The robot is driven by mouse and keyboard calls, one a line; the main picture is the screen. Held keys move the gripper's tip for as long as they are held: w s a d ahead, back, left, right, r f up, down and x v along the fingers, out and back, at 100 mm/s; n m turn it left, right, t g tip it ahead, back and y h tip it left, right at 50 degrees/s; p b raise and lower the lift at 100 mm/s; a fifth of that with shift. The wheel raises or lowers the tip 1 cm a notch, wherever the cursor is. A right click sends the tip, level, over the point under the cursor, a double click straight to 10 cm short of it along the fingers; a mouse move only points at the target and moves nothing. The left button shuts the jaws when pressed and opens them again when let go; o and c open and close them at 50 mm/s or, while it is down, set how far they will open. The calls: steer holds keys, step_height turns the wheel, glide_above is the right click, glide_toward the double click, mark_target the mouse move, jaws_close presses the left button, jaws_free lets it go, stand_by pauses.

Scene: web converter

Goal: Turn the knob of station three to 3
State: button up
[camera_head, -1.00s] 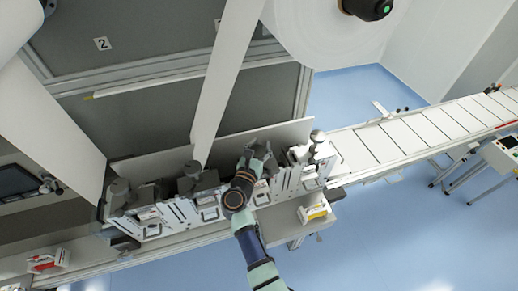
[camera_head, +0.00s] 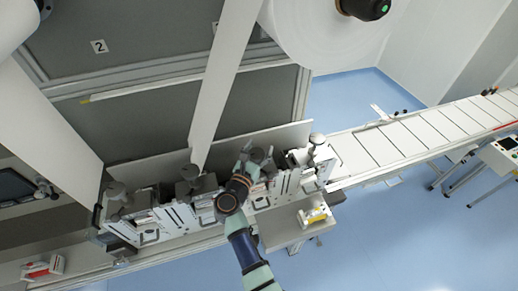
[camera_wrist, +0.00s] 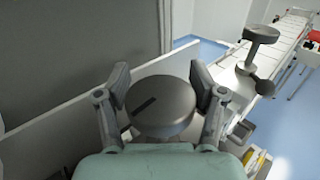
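A row of station units with dark grey round knobs runs along the machine. My gripper (camera_head: 246,164) is at the third knob from the left (camera_head: 258,155) in the head view. In the wrist view this knob (camera_wrist: 162,108) is a wide dark disc with a black line mark slanting up to the right on its left half. My gripper (camera_wrist: 160,80) is open there, one finger on each side of the knob. The gaps are small, and I cannot tell whether either finger touches it. No numbers of a scale show around the knob.
Other knobs stand to the left (camera_head: 189,171) and right (camera_head: 317,138). A pale upright plate (camera_head: 285,134) runs behind the row. A conveyor (camera_head: 425,125) extends right. Blue floor lies in front.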

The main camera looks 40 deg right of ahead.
step_height(320, 180, up, 10)
stand_by(0.5)
